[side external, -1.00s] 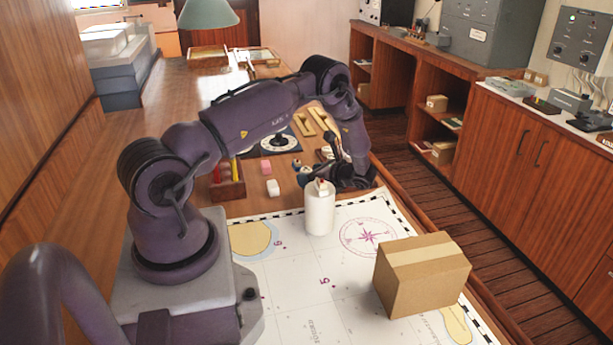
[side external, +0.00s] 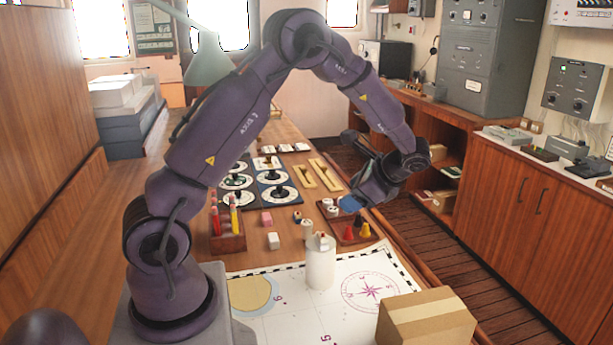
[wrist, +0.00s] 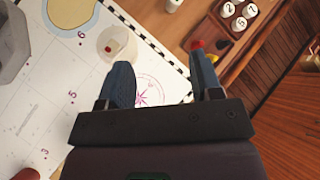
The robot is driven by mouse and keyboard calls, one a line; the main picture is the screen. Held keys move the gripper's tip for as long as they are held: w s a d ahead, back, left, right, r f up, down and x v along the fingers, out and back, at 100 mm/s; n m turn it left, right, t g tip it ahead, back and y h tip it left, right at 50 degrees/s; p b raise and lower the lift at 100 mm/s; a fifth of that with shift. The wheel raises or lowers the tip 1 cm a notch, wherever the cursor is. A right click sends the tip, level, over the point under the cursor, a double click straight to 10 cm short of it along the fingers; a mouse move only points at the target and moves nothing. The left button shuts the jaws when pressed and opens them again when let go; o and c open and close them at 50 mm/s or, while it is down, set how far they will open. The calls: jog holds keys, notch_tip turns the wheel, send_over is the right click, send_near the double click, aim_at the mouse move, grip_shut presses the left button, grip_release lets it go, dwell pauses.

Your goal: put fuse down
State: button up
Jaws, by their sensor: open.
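A white upright cylinder (side external: 320,265) stands on the chart's far edge. A small red-tipped piece (side external: 322,241) is on its top; it may be the fuse, but it is too small to be sure. In the wrist view the white cylinder (wrist: 121,37) and the red spot (wrist: 108,48) lie beyond the left finger, apart from it. My gripper (side external: 352,203) is raised above the wooden tray, right of the cylinder. In the wrist view my gripper (wrist: 163,78) has its fingers spread, with nothing held between them.
The wooden tray (side external: 371,239) holds numbered discs and red and yellow cones. A cardboard box (side external: 428,322) stands on the chart (side external: 285,315). A wooden rack (side external: 228,243) with red and yellow sticks is at left. Small blocks and dial panels (side external: 275,192) lie farther back.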

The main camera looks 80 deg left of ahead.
jog(key=s+d+r+n+t+h, duration=0.7)
jog(key=s+d+r+t, duration=0.3)
jog(key=s+d+r, duration=0.5)
jog(key=s+d, duration=0.1)
jog(key=d, duration=0.3)
jog(key=shift+h, duration=0.3)
